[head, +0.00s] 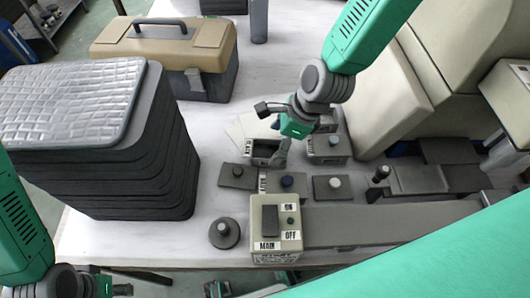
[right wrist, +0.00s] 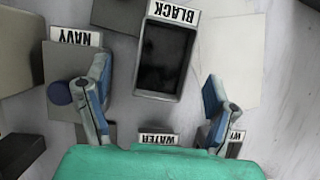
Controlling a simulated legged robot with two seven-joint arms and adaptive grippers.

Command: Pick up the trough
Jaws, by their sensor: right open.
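The trough (right wrist: 163,58) appears to be the small open box with a dark hollow and a tag reading BLACK in the right wrist view. In the head view it appears as the grey box (head: 265,153) on the white table, partly hidden by my right gripper (head: 273,130). In the right wrist view my right gripper (right wrist: 155,97) is open, its fingers wide apart and nothing between them. The trough lies beyond the fingertips, roughly centred, apart from both fingers. My left gripper (head: 112,287) is at the bottom left edge, mostly cut off.
A control box (head: 276,228) tagged MAIN, ON and OFF stands at the table's front. Several knobbed panels (head: 287,182) lie around the trough. A tall dark stack (head: 110,160) with a quilted silver top stands left, a tan toolbox (head: 165,47) behind. Large beige blocks (head: 385,100) stand right.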

